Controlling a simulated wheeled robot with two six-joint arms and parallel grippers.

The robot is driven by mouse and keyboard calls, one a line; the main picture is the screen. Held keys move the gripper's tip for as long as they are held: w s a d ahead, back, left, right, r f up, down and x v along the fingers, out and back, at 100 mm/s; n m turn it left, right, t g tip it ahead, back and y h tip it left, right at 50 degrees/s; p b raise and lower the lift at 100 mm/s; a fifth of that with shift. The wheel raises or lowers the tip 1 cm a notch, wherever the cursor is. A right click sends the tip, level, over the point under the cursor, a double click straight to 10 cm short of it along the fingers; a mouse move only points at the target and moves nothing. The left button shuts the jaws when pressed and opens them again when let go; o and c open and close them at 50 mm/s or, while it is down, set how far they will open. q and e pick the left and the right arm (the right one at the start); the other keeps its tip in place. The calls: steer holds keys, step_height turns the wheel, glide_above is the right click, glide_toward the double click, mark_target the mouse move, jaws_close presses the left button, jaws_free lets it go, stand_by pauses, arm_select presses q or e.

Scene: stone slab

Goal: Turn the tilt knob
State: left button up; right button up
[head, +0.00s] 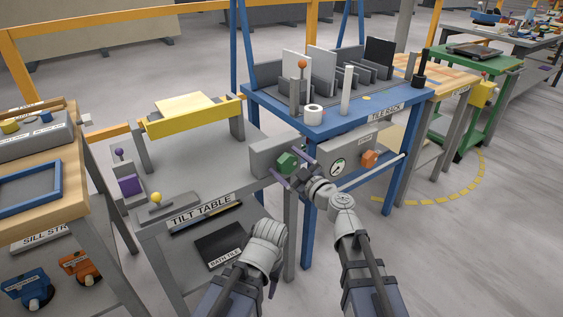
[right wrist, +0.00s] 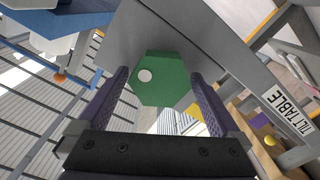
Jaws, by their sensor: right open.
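A green faceted knob (head: 287,161) sits on the front of a grey box (head: 262,158) at the right end of the tilt table (head: 190,190). In the right wrist view the green knob (right wrist: 165,82) shows a white dot on its face. My right gripper (head: 291,165) is open, with its fingers on either side of the knob in both views; I cannot tell whether they touch it. My left gripper (head: 273,288) hangs low in front of the table. Its arm hides most of it, and its jaws cannot be made out.
An orange knob (head: 369,159) and a round gauge (head: 338,167) are on a panel under the blue tile rack (head: 330,126), right of my right gripper.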

steer(key=shift+w+a, duration=0.15)
steer(key=c, duration=1.3)
